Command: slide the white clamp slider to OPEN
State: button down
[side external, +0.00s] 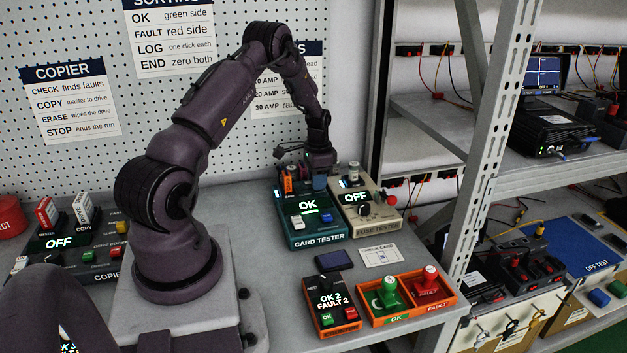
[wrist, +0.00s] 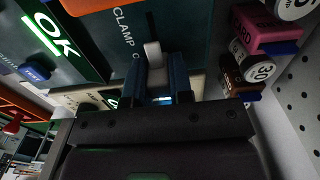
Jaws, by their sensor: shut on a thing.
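The teal card tester (side external: 318,240) stands on the bench with a lit OK screen; its face also fills the upper wrist view (wrist: 190,45). There the white clamp slider (wrist: 153,50) stands at the near end of a dark slot, beside the print "CLAMP" and a partly hidden word starting with O. My gripper (wrist: 158,78) is shut on the slider, its blue fingers on either side of it. In the side view my gripper (side external: 320,182) is down at the tester's back edge and the slider is hidden behind it.
A beige tester (side external: 370,222) adjoins on the right. Labelled cylinders and blocks (wrist: 262,45) stand close to the right of my fingers. A metal rack post (side external: 490,150) rises at right.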

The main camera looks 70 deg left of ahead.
aim_at(315, 194)
jog(key=c, duration=1)
grip_release()
jog(key=shift+w, duration=0.15)
jog(key=shift+r, duration=0.15)
notch_tip(315, 194, up, 13)
jog(key=s+d+r+t, duration=0.2)
jog(key=s+d+r, duration=0.2)
jog(key=d, duration=0.8)
jog(key=s+d+r+t, duration=0.1)
jog(key=s+d+r, duration=0.3)
jog(key=d+r, duration=0.3)
jog(key=s+d+r+t, duration=0.2)
jog(key=s+d+r, duration=0.2)
jog(key=d, duration=1.3)
notch_tip(315, 194, up, 2)
jog(key=shift+s+d+r+t, duration=0.25)
jog(key=shift+d+t, duration=0.05)
